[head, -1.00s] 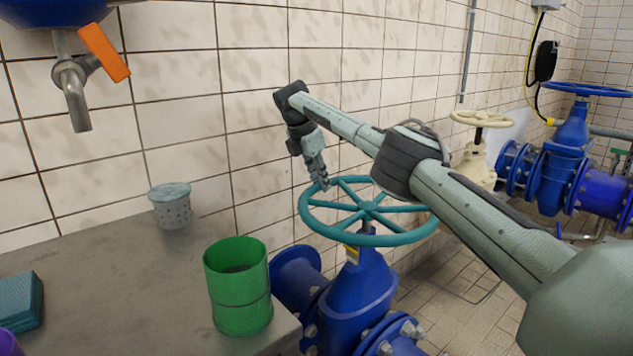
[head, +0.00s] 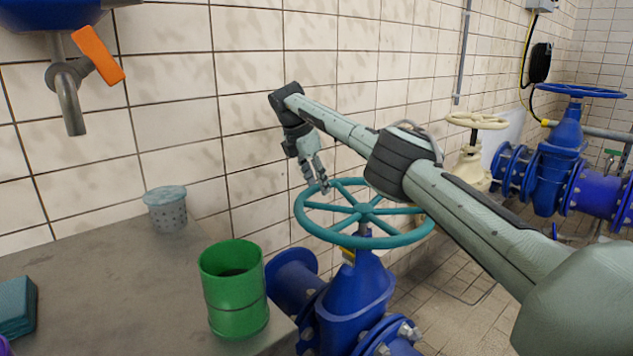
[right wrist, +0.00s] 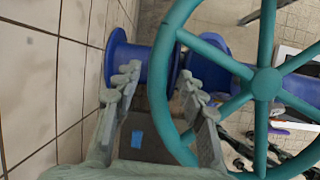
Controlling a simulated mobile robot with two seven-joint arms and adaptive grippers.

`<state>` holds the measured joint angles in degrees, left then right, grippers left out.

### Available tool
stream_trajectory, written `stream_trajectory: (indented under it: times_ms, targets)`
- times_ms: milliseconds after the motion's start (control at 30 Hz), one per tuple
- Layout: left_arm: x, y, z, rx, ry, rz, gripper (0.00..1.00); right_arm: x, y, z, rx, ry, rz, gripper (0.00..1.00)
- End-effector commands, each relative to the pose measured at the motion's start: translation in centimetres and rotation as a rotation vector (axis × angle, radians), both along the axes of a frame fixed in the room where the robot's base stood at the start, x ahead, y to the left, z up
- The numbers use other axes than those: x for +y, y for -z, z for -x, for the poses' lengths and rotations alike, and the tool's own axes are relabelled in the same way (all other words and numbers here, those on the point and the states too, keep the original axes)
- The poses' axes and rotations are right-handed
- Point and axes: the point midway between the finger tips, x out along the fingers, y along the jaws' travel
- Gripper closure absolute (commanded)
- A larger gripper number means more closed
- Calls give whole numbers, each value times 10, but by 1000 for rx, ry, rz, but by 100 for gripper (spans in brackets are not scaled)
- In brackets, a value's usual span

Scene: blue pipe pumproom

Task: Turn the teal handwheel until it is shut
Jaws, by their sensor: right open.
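The teal handwheel (head: 400,240) sits flat on top of a blue valve (head: 355,298) in the head view. Its spokes and hub fill the right of the right wrist view (right wrist: 265,85). My right gripper (head: 317,186) is at the wheel's far left rim, pointing down. In the right wrist view its two fingers (right wrist: 158,82) are spread, with the rim showing between them, nearer the right finger. I see no grip on the rim, and cannot tell whether a finger touches it. My left gripper is not in view.
A tiled wall (head: 260,110) runs close behind the wheel. A counter (head: 110,290) at left holds a green container (head: 236,300) and a grey perforated cup (head: 167,212). A cream handwheel (head: 477,120) and another blue valve (head: 560,150) stand further right.

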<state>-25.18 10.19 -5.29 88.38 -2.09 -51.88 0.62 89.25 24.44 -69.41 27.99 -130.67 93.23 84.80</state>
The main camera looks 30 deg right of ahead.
Motion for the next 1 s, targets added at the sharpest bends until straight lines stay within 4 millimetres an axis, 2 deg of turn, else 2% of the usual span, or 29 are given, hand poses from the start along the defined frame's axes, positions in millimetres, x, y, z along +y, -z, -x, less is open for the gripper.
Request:
stream_trajectory:
  times_ms: [167,400,600,767,1000]
  targets:
    - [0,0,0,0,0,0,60,8,-23,1,-5,-2,1,59]
    - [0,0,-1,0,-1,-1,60,28,-71,7,-4,-1,1,59]
    - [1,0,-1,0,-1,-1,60,40,-99,10,-4,-1,1,59]
    - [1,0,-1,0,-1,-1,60,44,-109,11,-1,0,1,59]
    - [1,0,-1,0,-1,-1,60,44,-110,11,-1,0,1,59]
